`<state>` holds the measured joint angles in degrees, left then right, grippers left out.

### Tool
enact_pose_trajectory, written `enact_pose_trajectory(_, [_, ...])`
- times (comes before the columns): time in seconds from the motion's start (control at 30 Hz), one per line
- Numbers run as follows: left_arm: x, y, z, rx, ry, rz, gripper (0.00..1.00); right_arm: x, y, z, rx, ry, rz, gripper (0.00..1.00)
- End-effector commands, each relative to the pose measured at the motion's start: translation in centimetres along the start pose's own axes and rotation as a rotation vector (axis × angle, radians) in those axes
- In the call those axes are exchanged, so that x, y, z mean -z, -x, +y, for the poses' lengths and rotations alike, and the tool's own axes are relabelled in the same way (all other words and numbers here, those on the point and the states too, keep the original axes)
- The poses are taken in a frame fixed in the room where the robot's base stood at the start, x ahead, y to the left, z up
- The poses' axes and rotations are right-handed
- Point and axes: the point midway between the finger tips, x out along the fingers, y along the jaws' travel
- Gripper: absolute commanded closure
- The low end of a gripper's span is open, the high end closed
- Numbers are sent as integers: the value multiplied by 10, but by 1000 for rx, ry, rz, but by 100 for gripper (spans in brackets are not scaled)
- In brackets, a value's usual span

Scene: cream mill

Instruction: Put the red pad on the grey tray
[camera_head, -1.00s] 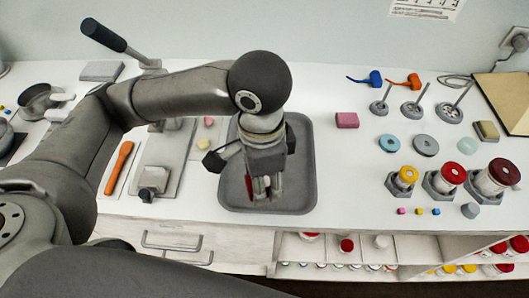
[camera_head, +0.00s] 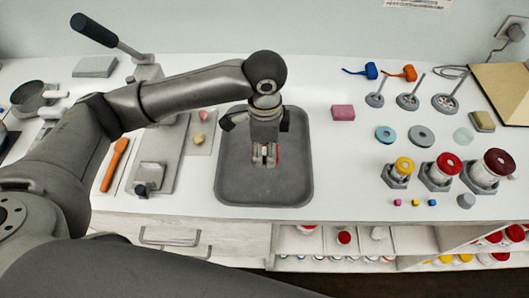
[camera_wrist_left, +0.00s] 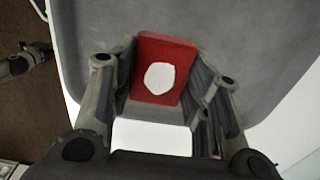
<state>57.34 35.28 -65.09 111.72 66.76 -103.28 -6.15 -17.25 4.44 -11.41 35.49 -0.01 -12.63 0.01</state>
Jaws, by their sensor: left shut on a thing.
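The grey tray (camera_head: 290,188) lies on the white counter in the middle of the head view. My left gripper (camera_head: 264,158) is over the tray and points down. In the left wrist view the red pad (camera_wrist_left: 174,57), with a white patch on its face, sits between the two fingers of my left gripper (camera_wrist_left: 160,80), which are shut on it. In the head view only a thin red edge of the pad shows beside the fingertips. The tray's grey floor (camera_wrist_left: 255,40) fills the background of the wrist view. I cannot tell whether the pad touches the tray.
A pink block (camera_head: 343,112) lies right of the tray. Blue and grey discs (camera_head: 421,135) and several capped jars (camera_head: 441,170) stand further right. A board (camera_head: 167,160) and an orange-handled tool (camera_head: 115,163) lie to the left. The tray is otherwise clear.

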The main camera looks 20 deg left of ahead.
Motion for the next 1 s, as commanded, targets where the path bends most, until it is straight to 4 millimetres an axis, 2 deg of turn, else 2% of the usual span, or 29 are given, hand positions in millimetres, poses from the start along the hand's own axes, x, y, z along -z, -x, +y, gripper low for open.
enact_pose_trajectory(0.17, [-2, -13, -10, -2, 2, -3, 68, 1, 2, -4, 4, -2, 1, 100])
enact_pose_trajectory(0.4, [-2, -42, -10, 0, 0, -1, 68, 2, 11, -2, 3, -1, 2, 100])
enact_pose_trajectory(0.77, [-1, -46, -10, 0, 0, -1, 68, 1, 11, 3, -3, 2, 1, 100])
enact_pose_trajectory(0.8, [-1, -46, -10, 1, 0, -1, 54, 1, 11, 4, -4, 2, 1, 100])
enact_pose_trajectory(0.93, [-1, -46, -10, 1, 0, -1, 37, 1, 11, 4, -4, 3, 1, 100])
enact_pose_trajectory(1.0, [-1, -46, -10, 1, 0, -1, 35, 1, 11, 4, -4, 3, 1, 100])
